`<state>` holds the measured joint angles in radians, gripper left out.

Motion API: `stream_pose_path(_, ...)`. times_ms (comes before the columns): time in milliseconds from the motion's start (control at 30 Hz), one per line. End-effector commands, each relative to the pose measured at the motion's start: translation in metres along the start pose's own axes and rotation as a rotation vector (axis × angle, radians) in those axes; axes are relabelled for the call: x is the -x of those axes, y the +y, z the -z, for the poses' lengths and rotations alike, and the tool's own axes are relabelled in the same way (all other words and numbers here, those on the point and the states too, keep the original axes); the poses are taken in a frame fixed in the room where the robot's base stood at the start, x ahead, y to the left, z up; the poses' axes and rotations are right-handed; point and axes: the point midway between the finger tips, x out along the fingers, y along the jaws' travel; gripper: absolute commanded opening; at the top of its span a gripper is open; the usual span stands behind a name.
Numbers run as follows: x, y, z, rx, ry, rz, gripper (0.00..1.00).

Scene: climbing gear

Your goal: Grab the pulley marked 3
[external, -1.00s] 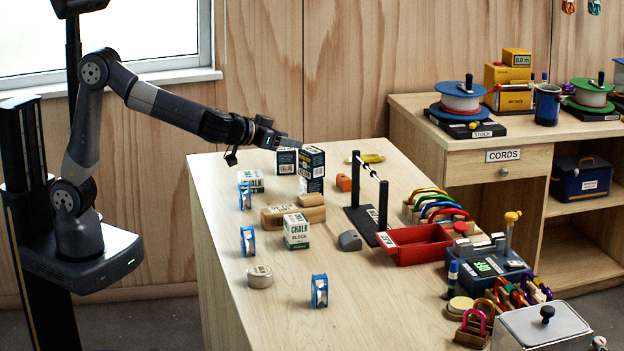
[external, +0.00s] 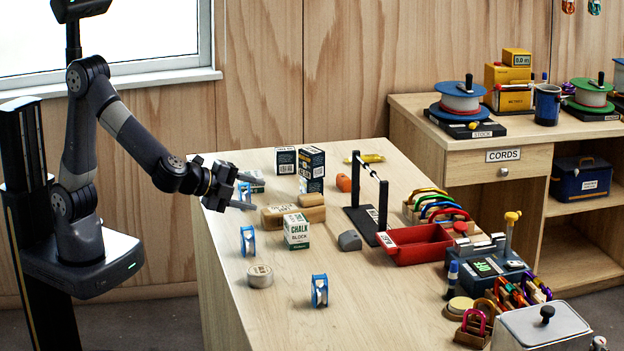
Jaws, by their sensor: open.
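Several blue-and-white pulleys stand on the wooden table. One pulley (external: 248,241) is at the left edge in the middle, and another pulley (external: 320,290) stands nearer the front. A third pulley (external: 244,190) is farther back, mostly hidden by my gripper. Their markings are too small to read, so I cannot tell which is 3. My gripper (external: 246,191) is open at the table's left edge, its two fingers pointing right. In the picture the far pulley shows between the fingers; I cannot tell whether they are around it or in front of it.
Chalk boxes, including one green-and-white box (external: 296,232), and wooden blocks (external: 287,217) stand just right of the pulleys. A round tin (external: 260,276) is near the front pulley. A black stand with a bar (external: 368,198) and a red tray (external: 415,249) are farther right.

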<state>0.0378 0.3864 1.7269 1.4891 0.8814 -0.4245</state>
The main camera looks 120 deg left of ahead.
Motion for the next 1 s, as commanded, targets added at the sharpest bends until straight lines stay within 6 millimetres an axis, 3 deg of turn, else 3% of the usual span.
stream_pose_path(300, 0.056, 0.065, 0.027, -0.840, 0.106, 0.040, 0.46)
stream_pose_path(500, 0.083, 0.091, 0.033, -1.257, 0.146, 0.099, 0.46)
stream_pose_path(733, 0.092, 0.102, 0.035, -1.448, 0.157, 0.133, 0.46)
stream_pose_path(1000, 0.052, 0.103, 0.042, -1.454, 0.155, 0.130, 0.46)
